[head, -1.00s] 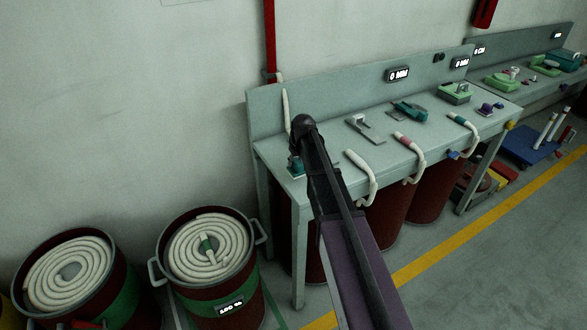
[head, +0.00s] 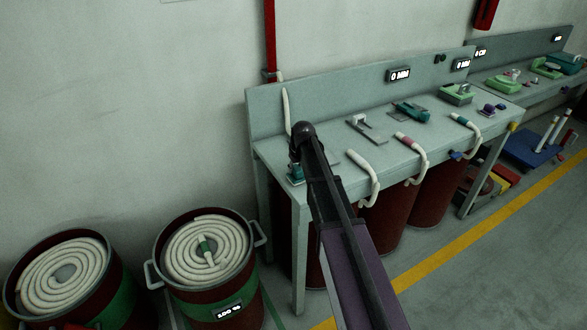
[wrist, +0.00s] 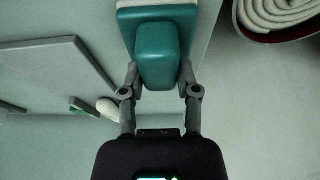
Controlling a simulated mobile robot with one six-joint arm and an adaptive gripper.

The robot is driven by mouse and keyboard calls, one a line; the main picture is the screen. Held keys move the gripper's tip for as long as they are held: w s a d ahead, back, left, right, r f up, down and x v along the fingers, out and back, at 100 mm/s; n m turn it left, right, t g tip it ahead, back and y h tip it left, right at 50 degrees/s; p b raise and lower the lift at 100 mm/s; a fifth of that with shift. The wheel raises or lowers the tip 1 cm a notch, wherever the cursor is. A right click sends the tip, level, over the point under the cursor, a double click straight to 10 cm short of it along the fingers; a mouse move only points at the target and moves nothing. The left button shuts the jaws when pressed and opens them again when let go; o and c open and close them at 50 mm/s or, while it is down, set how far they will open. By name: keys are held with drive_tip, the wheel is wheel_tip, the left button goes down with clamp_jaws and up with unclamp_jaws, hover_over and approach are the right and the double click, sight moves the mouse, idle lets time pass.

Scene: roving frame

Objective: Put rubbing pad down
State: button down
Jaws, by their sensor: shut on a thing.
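The rubbing pad (wrist: 158,56) is a teal block with a raised teal grip and a pale layer at its far edge in the wrist view. My gripper (wrist: 161,82) is shut on the raised grip, one finger on each side. In the head view, the teal pad (head: 295,173) shows at the left end of the bench (head: 330,152), beside my arm. My gripper is mostly hidden there behind my own arm. I cannot tell whether the pad touches the bench top.
Further along the bench are a metal bracket tool (head: 366,129), a teal tool (head: 411,112) and a green box (head: 456,94). White hose ends (head: 364,165) hang over the front edge. Drums with coiled white rope (head: 205,248) stand on the floor at left.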

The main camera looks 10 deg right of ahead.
sight(300, 172)
drive_tip(key=shift+c, duration=1.7)
unclamp_jaws()
drive_tip(key=p+v, duration=1.2)
drive_tip(key=shift+s, duration=0.15)
drive_tip(key=s+a+m+g, duration=0.1)
drive_tip(key=s+m+g, duration=0.2)
drive_tip(key=s, duration=2.3)
drive_tip(key=shift+s+f+m+h, duration=0.3)
drive_tip(key=shift+h, duration=0.1)
